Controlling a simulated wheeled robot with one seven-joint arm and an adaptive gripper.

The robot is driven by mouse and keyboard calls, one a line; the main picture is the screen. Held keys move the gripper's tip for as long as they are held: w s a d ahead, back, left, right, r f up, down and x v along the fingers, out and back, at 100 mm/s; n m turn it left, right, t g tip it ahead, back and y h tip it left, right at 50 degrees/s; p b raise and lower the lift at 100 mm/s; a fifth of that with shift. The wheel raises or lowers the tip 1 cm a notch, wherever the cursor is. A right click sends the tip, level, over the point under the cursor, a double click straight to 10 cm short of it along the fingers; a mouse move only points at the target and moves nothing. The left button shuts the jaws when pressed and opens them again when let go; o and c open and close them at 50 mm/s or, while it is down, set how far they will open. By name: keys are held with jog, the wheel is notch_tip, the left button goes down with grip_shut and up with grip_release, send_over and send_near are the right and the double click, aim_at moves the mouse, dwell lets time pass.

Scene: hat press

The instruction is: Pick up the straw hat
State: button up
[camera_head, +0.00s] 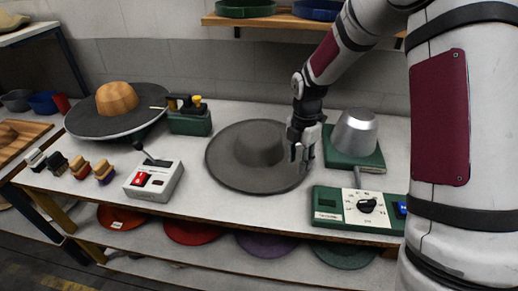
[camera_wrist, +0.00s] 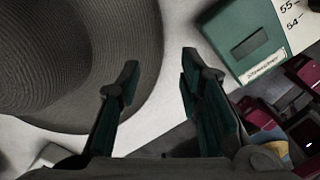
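The straw hat (camera_head: 235,175) is dark grey with a round crown and a wide flat brim. It lies crown up on the white table in the head view. In the wrist view the hat (camera_wrist: 115,45) fills the upper left, with its ringed weave showing. My gripper (camera_head: 300,152) hangs at the right edge of the brim. In the wrist view my gripper (camera_wrist: 160,72) is open and empty. Its left finger overlaps the brim edge and its right finger is beyond it over the table. I cannot tell whether the fingers touch the brim.
A green control box (camera_head: 350,208) and a metal dome on a green base (camera_head: 355,133) stand close right of the gripper. A white switch box (camera_head: 155,181) is left of the hat. A wooden hat block (camera_head: 117,98) on a dark disc stands further left. Several brushes line the front edge.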

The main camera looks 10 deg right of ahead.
aim_at(296, 180)
jog(key=shift+w+d+f+p, duration=0.1)
jog(key=shift+f+p, duration=0.2)
jog(key=shift+f, duration=1.85)
jog(key=shift+w+d+f+p, duration=0.1)
jog(key=shift+f+p, duration=0.2)
jog(key=shift+f, duration=1.85)
grip_shut()
